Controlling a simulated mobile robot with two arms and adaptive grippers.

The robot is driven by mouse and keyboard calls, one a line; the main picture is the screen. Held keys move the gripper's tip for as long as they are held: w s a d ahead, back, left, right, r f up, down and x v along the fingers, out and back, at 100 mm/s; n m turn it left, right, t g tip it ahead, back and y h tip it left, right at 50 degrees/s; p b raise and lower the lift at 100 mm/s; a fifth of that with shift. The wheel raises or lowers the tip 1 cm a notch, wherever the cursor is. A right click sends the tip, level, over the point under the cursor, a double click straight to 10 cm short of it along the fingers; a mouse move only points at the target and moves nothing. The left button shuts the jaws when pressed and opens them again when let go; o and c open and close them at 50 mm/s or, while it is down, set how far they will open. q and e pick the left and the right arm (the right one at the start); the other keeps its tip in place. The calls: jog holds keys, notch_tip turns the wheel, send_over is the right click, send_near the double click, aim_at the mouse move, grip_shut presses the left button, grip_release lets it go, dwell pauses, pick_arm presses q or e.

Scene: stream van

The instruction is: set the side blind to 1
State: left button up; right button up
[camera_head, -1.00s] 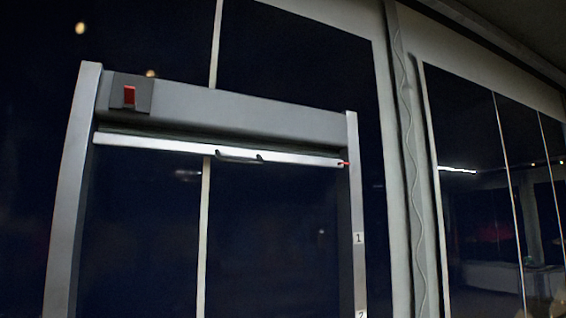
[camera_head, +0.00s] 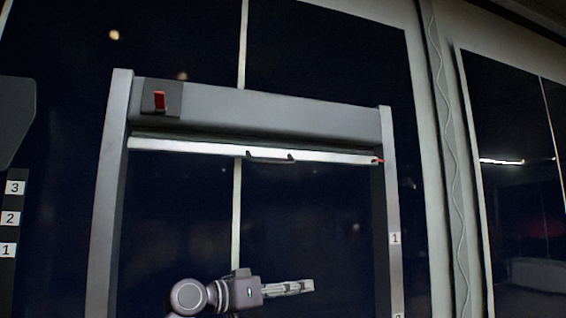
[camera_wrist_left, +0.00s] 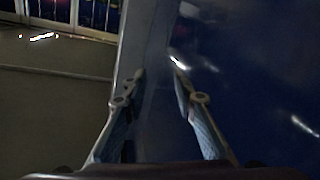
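The side blind has a grey housing (camera_head: 250,112) with a pale bottom bar (camera_head: 200,148) rolled up close beneath it. A dark handle (camera_head: 270,156) sits at the bar's middle. A red pointer (camera_head: 378,161) at its right end is well above the label 1 (camera_head: 395,239) on the right rail; label 2 is cut off below. A red catch or switch (camera_head: 160,101) is on the housing's left end. My left gripper (camera_head: 310,286) is below the handle, touching nothing there. Its fingers (camera_wrist_left: 158,72) are apart and empty in the left wrist view. My right gripper is out of view.
The blind's left rail (camera_head: 110,200) and right rail (camera_head: 388,200) stand before dark windows. Another strip labelled 3, 2, 1 (camera_head: 10,218) is at the left edge. A wavy cable (camera_head: 447,150) hangs on the wall post at right.

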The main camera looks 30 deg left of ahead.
pick_arm(q)
jog(key=s+a+r+m+t+h, duration=0.1)
jog(key=s+r, duration=0.2)
jog(key=r, duration=0.5)
jog(key=s+a+r+t+h, duration=0.1)
jog(key=s+r+h, duration=0.1)
jog(key=s+r, duration=0.35)
jog(key=m+h, duration=0.2)
send_near(280, 163)
jog(key=w, duration=0.2)
jog(key=shift+w+d+r+p, duration=0.25)
jog(key=shift+d+r+p, duration=0.25)
jog(key=shift+d+r, duration=0.1)
jog(key=p+x, duration=0.3)
jog(key=x, duration=0.4)
jog(key=shift+w+p, duration=0.1)
jog(key=shift+p, duration=0.3)
jog(key=shift+w+f, duration=0.1)
grip_shut()
